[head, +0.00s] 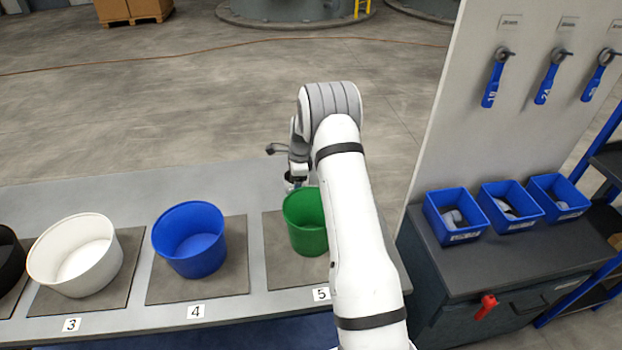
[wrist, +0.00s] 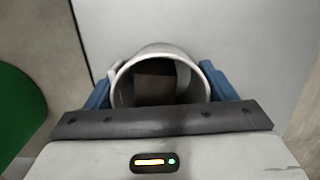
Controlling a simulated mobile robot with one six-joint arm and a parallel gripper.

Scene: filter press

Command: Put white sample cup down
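The white sample cup (wrist: 190,82) sits between the two blue fingers of my gripper (wrist: 158,90) in the wrist view. The fingers press on its left and right sides. I look into its open mouth; its inside is dark, with a brownish patch. In the head view my gripper (head: 296,180) points down over the grey table (head: 240,182), behind the green bucket (head: 305,238). The cup cannot be made out there. Whether its bottom touches the table is not clear.
The green bucket also shows at the left of the wrist view (wrist: 18,110), close to my gripper. A blue bucket (head: 190,240) and a white bucket (head: 75,255) stand on mats to the left. Blue bins (head: 458,217) stand on the right bench. Table behind the buckets is clear.

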